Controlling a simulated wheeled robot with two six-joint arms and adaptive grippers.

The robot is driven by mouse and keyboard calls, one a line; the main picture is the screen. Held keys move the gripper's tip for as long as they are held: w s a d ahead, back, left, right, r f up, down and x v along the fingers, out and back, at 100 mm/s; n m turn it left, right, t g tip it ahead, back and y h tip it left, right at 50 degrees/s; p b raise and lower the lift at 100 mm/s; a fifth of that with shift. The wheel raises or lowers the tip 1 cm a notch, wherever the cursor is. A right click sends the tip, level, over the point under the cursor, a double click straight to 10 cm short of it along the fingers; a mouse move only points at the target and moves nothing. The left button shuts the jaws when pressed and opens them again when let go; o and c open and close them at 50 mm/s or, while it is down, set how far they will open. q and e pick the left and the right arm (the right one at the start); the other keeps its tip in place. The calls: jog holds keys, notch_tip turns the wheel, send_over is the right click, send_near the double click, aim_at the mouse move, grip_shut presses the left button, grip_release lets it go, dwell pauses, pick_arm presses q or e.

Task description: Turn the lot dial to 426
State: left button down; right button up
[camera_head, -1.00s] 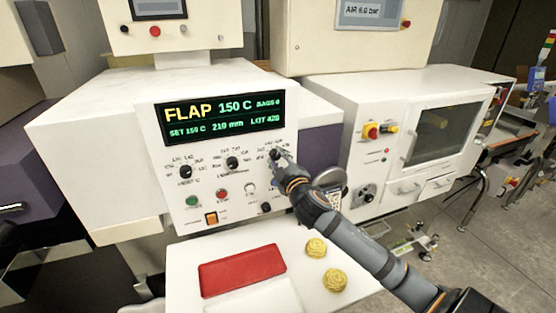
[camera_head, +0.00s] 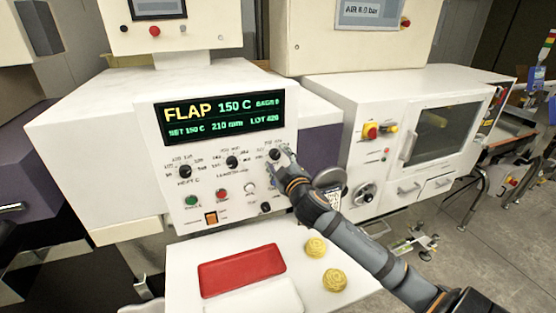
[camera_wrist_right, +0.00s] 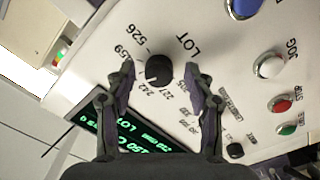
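The lot dial (camera_head: 274,154) is a small black knob at the upper right of the white control panel. In the right wrist view the dial (camera_wrist_right: 158,70) sits under the word LOT, ringed by printed numbers such as 526 and 259. My right gripper (camera_head: 281,156) is at the dial, its fingers spread on either side of the knob with visible gaps. It also shows open in the wrist view (camera_wrist_right: 160,72). My left gripper is not in view.
Two other black knobs (camera_head: 232,162) (camera_head: 185,172) are left of the dial. Green, red and white buttons (camera_head: 222,195) and an orange switch (camera_head: 211,218) lie below. A shelf (camera_head: 190,293) in front carries a red pad (camera_head: 242,268) and two yellow coiled pieces (camera_head: 334,280).

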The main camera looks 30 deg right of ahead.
jog(key=v, duration=0.7)
jog(key=shift+s, duration=0.25)
dwell(0.4)
dwell(0.4)
